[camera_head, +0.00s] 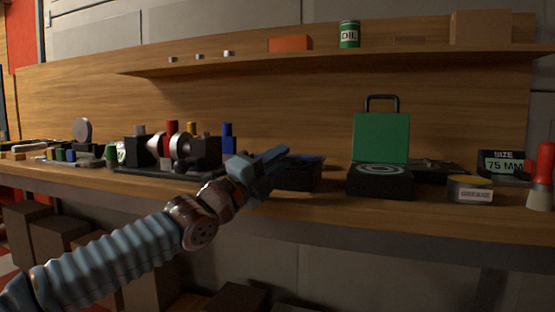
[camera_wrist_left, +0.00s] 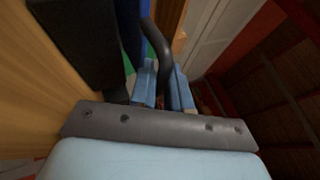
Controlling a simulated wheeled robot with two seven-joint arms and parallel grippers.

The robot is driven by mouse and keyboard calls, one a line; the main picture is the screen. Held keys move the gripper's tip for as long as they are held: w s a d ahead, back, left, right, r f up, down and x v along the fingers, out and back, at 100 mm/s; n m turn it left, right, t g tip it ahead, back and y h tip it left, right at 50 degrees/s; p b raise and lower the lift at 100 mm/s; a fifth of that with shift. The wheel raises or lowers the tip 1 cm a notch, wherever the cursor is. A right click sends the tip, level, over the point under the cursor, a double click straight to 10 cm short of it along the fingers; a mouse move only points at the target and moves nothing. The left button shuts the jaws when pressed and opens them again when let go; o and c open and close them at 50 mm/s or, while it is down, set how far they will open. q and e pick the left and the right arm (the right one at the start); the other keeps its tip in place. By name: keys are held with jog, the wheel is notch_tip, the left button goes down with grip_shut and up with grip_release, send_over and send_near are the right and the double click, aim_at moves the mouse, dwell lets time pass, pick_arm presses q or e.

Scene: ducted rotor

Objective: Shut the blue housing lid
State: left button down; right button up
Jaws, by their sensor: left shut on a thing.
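The blue housing lid (camera_head: 308,158) lies nearly flat over its black housing (camera_head: 300,178) on the bench, right of my left gripper (camera_head: 277,158). I cannot tell whether it is fully down. In the left wrist view, the lid is a blue strip (camera_wrist_left: 129,28) beside the black housing (camera_wrist_left: 78,42). My left gripper (camera_wrist_left: 165,88) is shut on the lid's dark curved handle (camera_wrist_left: 163,50). In the head view the gripper hides the handle and part of the lid. My right gripper is not in view.
Right of the blue-lidded housing stands another black housing (camera_head: 380,184) with its green lid (camera_head: 380,138) upright. A round tin (camera_head: 470,189) and a red-topped bottle (camera_head: 543,178) stand farther right. A black fixture with metal parts (camera_head: 180,150) stands left of my gripper.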

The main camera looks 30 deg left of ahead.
pick_arm(q)
jog(key=c, duration=1.2)
grip_release()
jog(key=shift+f, duration=0.1)
jog(key=shift+o, duration=0.2)
jog(key=shift+a, duration=0.1)
jog(key=shift+s+f, duration=0.1)
jog(key=shift+f, duration=0.05)
jog(key=v, duration=1.3)
jog(key=shift+s, duration=0.25)
